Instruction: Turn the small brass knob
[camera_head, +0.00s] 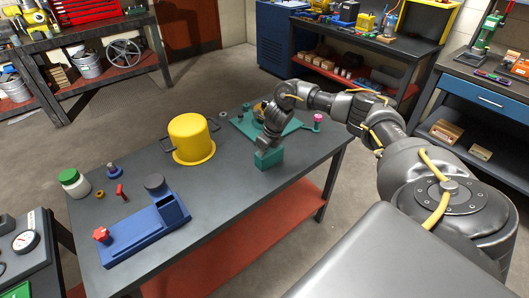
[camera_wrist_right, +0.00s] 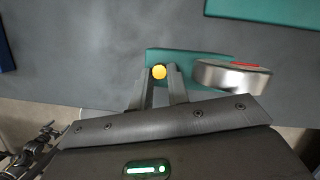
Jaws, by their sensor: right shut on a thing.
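The small brass knob (camera_wrist_right: 159,72) shows in the right wrist view as a round yellow disc on a teal block (camera_wrist_right: 190,57). The fingertips of my right gripper (camera_wrist_right: 161,84) are closed around the knob. In the head view my right gripper (camera_head: 267,144) reaches down onto the teal block (camera_head: 269,160), which stands near the table's front right edge; the knob is hidden there. A silver round part (camera_wrist_right: 232,75) with a red mark sits beside the knob on the block. My left gripper is not in view.
The grey table (camera_head: 232,190) also bears a yellow pot (camera_head: 191,138) with side handles, a blue fixture (camera_head: 146,232), a green-lidded jar (camera_head: 74,182), and a green plate (camera_head: 246,127) just behind my gripper. The table's middle front is clear.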

